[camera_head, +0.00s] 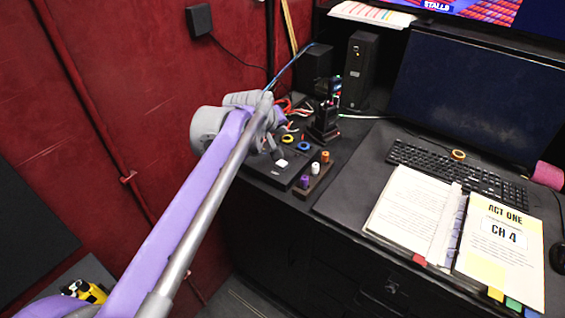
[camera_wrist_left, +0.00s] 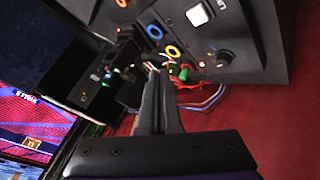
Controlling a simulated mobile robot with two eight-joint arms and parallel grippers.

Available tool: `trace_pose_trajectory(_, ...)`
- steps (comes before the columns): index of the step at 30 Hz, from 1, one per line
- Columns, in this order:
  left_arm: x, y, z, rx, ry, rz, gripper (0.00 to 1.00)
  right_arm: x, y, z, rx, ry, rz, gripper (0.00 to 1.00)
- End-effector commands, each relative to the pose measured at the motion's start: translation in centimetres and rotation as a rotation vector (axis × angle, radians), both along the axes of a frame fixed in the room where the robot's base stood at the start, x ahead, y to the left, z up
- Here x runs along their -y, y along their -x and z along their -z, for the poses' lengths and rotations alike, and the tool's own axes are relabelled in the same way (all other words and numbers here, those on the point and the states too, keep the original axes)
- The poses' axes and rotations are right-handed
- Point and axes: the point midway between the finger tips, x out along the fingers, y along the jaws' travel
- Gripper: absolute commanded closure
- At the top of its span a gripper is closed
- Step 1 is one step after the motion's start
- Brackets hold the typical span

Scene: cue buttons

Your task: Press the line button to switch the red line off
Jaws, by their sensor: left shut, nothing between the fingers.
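A black button box (camera_head: 262,170) sits at the left end of the desk. It has a white square button (camera_head: 282,163), a yellow-ringed part (camera_head: 288,138) and a blue-ringed part (camera_head: 304,146). The left wrist view also shows the white button (camera_wrist_left: 197,14), yellow ring (camera_wrist_left: 173,51) and blue ring (camera_wrist_left: 155,32). A small red and green part (camera_wrist_left: 181,71) shows close to the fingertips; I cannot tell whether it is lit. My left gripper (camera_wrist_left: 158,68) is shut and empty, its tips close to the box's far side. Contact cannot be told. My right gripper is out of view.
A wooden holder with purple, white and orange pegs (camera_head: 315,168) stands right of the box. A black radio (camera_head: 325,110) stands in its dock behind. A keyboard (camera_head: 450,168) and open binder (camera_head: 435,220) lie to the right. A red wall (camera_head: 110,100) is on the left.

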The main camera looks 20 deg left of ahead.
Motion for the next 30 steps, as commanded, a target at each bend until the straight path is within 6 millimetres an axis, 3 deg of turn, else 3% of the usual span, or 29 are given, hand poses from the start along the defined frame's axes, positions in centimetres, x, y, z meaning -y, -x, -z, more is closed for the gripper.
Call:
trace_pose_trajectory(8,0.0,0.0,1.8,-0.001,0.0,0.0,1.0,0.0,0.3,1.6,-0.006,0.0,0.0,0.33)
trace_pose_trajectory(18,0.0,0.0,6.7,-0.001,0.0,0.0,1.0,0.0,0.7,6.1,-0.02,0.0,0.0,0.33)
trace_pose_trajectory(24,0.0,0.0,8.5,0.0,-0.001,0.001,1.0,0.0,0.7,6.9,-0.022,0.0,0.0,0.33)
trace_pose_trajectory(30,0.0,0.0,8.8,0.0,-0.001,0.001,1.0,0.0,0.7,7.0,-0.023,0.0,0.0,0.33)
